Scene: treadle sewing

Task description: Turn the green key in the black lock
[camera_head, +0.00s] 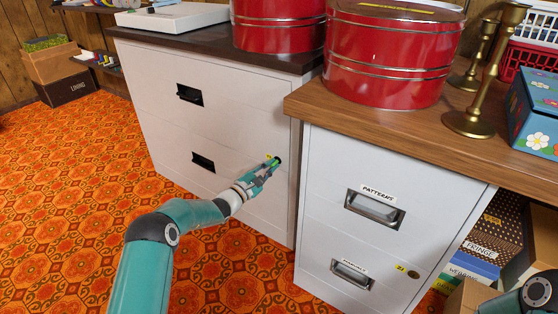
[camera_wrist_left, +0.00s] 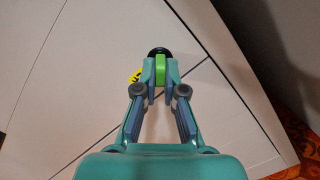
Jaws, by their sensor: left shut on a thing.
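The green key (camera_wrist_left: 160,72) stands in the black lock (camera_wrist_left: 158,51) on the front of the white cabinet with black handles. In the left wrist view my left gripper (camera_wrist_left: 160,80) is shut on the key's head, one finger on each side. A yellow tag (camera_wrist_left: 136,75) shows just left of the fingers. In the head view the left gripper (camera_head: 268,169) reaches the cabinet's lower right front, at the black lock (camera_head: 278,160). The fingers hide most of the key there. Only part of my right arm shows at the bottom right; its gripper is out of view.
A second white cabinet (camera_head: 331,224) with a wooden top stands close to the right of the left gripper. It has PATTERNS and MANUALS drawers and a brass lock (camera_head: 414,275). Red tins (camera_head: 385,62) and brass candlesticks (camera_head: 485,85) stand above. The orange carpet (camera_head: 100,170) at left is clear.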

